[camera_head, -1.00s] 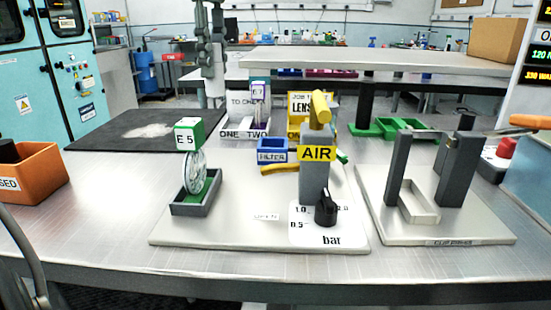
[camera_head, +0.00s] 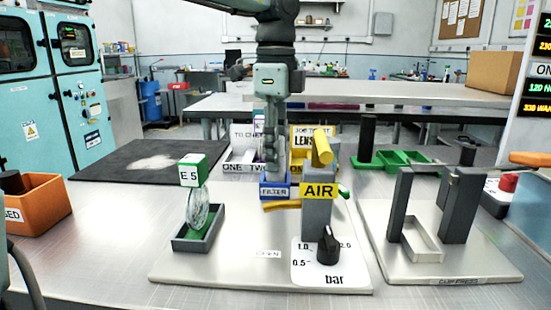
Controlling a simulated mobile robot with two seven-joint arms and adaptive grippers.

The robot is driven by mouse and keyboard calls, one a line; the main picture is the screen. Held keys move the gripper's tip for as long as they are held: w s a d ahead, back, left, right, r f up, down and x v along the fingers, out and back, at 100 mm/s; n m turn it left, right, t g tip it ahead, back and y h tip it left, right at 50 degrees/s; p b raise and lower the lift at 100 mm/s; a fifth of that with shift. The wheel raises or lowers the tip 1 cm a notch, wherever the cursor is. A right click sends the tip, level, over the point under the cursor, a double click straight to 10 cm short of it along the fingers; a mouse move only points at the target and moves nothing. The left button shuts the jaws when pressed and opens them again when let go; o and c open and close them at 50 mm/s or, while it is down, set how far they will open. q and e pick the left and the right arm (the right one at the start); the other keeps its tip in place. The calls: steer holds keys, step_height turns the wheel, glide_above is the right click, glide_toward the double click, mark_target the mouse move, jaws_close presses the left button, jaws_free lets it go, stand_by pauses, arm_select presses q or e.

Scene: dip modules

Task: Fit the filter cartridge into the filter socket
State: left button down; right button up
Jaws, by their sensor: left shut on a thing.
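The blue filter socket (camera_head: 275,192), labelled FILTER, stands at the back edge of the pale base plate, left of the AIR post. My left gripper (camera_head: 272,168) points straight down over it, its fingertips right at the socket's opening. Its fingers are closed together on a thing that they and the socket's front wall hide, which I take to be the filter cartridge. I cannot tell how deep it sits. My right gripper is not in view.
The grey post with the yellow AIR tag (camera_head: 319,191) stands close on the right. A yellow LENS box (camera_head: 300,155) and a grey ONE TWO holder (camera_head: 240,166) are behind. A dish with a green-topped E5 disc (camera_head: 199,210) is at front left.

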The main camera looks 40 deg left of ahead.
arm_select(q)
steer(key=shift+f, duration=0.85)
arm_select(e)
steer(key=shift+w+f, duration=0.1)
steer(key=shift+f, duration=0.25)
arm_select(q)
steer(key=shift+f, duration=0.1)
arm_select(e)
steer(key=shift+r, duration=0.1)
arm_select(q)
steer(key=c, duration=1.3)
jaws_free()
steer(key=shift+c, duration=0.2)
steer(key=shift+o, duration=0.9)
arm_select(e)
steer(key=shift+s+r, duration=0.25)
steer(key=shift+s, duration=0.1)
